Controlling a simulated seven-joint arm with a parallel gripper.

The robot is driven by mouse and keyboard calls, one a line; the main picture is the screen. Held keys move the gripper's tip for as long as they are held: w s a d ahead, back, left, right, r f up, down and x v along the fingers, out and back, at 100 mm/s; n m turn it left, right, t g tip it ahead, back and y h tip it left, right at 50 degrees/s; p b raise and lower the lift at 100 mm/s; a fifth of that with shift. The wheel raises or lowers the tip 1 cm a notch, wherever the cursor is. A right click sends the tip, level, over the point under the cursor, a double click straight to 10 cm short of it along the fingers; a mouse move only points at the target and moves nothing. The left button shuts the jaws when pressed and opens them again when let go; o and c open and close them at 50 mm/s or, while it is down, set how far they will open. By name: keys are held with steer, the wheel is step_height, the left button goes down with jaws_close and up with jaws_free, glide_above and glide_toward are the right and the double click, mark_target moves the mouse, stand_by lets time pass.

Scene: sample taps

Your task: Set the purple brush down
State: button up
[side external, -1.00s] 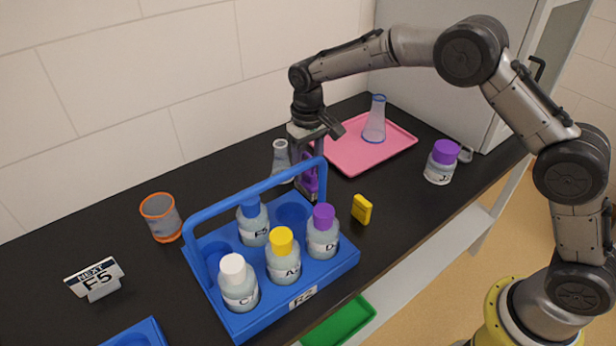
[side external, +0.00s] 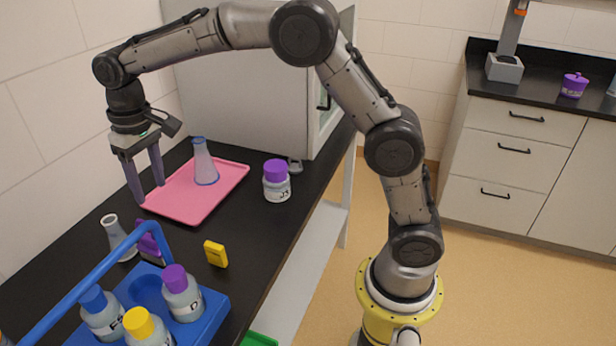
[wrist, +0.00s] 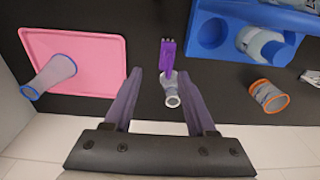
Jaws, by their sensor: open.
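The purple brush (side external: 150,240) is on the black counter, between a small clear flask (side external: 116,238) and the blue rack (side external: 215,305). The rack's handle partly hides it in the side view, and I cannot tell whether it stands or lies. My gripper (side external: 150,192) is open and empty, raised above the counter and apart from the brush. Its two spread fingers also show in the wrist view (wrist: 159,75).
A pink tray (side external: 185,210) holds a blue-rimmed flask (side external: 204,163). A purple-capped bottle (side external: 277,183) stands right of it. A yellow block (side external: 215,254) lies near the counter's front edge. The rack holds several bottles. An orange-rimmed beaker (wrist: 268,96) shows in the wrist view.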

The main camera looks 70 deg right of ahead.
steer(key=s+d+r+t, duration=0.1)
steer(key=s+d+r, duration=0.15)
steer(key=s, duration=0.45)
steer(key=s+d+r+t, duration=0.1)
steer(key=s+d+r, duration=0.15)
steer(key=s, duration=0.45)
steer(key=s+d+r+t, duration=0.1)
steer(key=s+d+r, duration=0.15)
steer(key=s, duration=0.55)
steer(key=s+d+f+t, duration=0.1)
steer(key=s+f, duration=0.2)
steer(key=s, duration=0.5)
steer(key=shift+s+f+t, duration=0.3)
steer(key=shift+s+t, duration=0.05)
steer(key=shift+t, duration=0.05)
steer(key=shift+o, duration=1)
steer(key=shift+s+d+f, duration=0.15)
steer(key=shift+s+f, duration=0.1)
steer(key=shift+s, duration=0.05)
steer(key=o, duration=0.4)
steer(key=shift+s+f, duration=0.1)
